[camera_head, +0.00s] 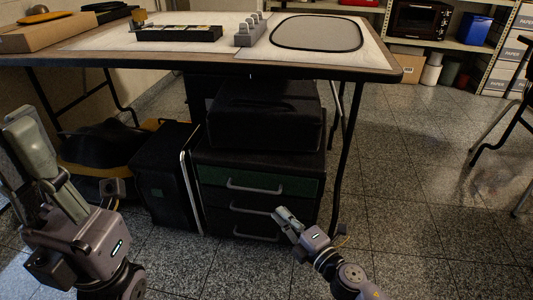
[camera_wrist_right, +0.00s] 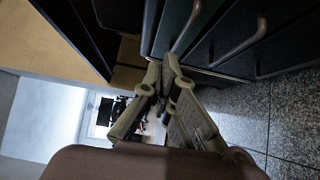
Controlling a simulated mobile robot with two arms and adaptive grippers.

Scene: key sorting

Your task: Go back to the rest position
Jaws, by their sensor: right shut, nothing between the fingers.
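My right gripper (camera_head: 281,215) is low in front of the drawer cabinet (camera_head: 262,205), below the table top. Its fingers are shut with nothing between them. In the right wrist view the two fingers (camera_wrist_right: 168,70) meet at their tips, with cabinet drawer handles beyond. My left gripper (camera_head: 28,130) is at the left edge of the head view, pointing up, below the table's height. It shows from the side, so its opening cannot be told.
The table (camera_head: 385,75) carries a black tray (camera_head: 180,33), a grey slotted holder (camera_head: 250,30) and a grey mat (camera_head: 318,33). A dark box (camera_head: 165,175) stands left of the cabinet. The tiled floor (camera_head: 420,190) at right is mostly clear.

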